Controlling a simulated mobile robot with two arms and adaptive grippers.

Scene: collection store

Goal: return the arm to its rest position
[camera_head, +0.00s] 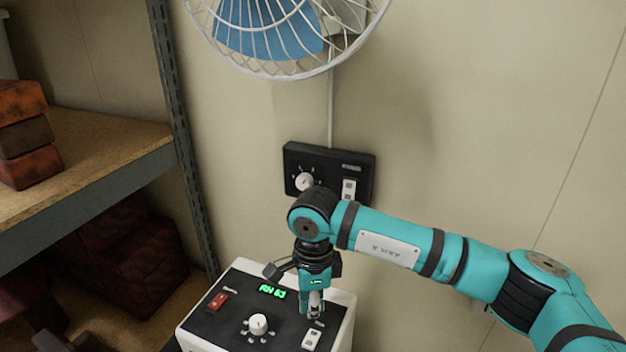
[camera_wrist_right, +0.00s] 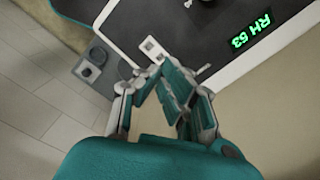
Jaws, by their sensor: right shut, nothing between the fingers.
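My right arm, teal with black joints, comes in from the right in the head view and bends down at the wrist. Its gripper (camera_head: 314,300) points down over the right part of a white box with a black top panel (camera_head: 235,315). The gripper is shut and empty, close to a white rocker switch (camera_head: 312,339). I cannot tell whether the fingertips touch the panel. In the right wrist view the gripper's fingers (camera_wrist_right: 140,80) show near the panel edge, and the switch (camera_wrist_right: 152,46) lies beyond them. My left gripper is not in view.
The panel has a green "RH 63" display (camera_head: 272,291), a red switch (camera_head: 218,301) and a white knob (camera_head: 258,324). A black wall control (camera_head: 328,165) sits behind my wrist, below a caged fan (camera_head: 270,35). A shelf (camera_head: 100,150) with reddish blocks stands at left. Bare wall fills the upper right.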

